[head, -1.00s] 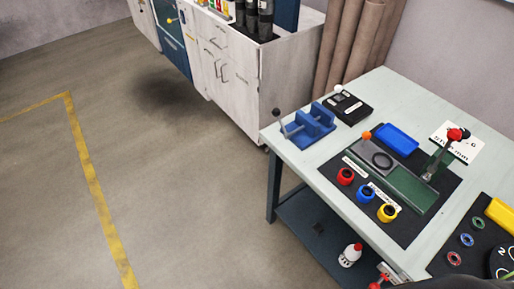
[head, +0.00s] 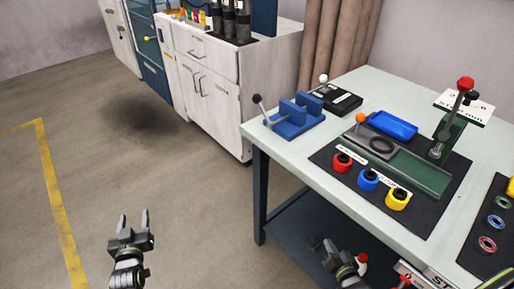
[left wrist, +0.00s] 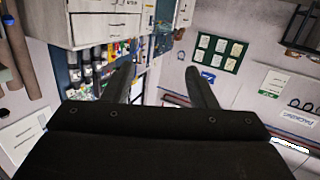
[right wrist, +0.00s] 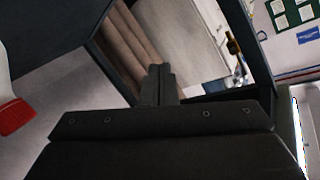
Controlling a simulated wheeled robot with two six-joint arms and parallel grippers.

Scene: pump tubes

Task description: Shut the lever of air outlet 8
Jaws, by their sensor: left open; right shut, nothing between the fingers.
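No air outlet or number 8 can be made out in any view, so I cannot identify the lever of air outlet 8. My left gripper (head: 134,218) is open and empty, over the bare floor left of the bench in the head view. Its two spread fingers also show in the left wrist view (left wrist: 159,75). My right gripper (head: 322,246) is low at the front of the bench, beside the lower shelf in the head view. In the right wrist view its fingers (right wrist: 158,75) are together with nothing between them.
The workbench (head: 350,90) bears a blue vise (head: 294,117), a blue tray (head: 393,125), a green lever press (head: 449,133) and several coloured cups. A white cabinet (head: 240,95) stands behind. A red-capped bottle (head: 361,262) is near my right gripper. The floor (head: 180,170) at left is open.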

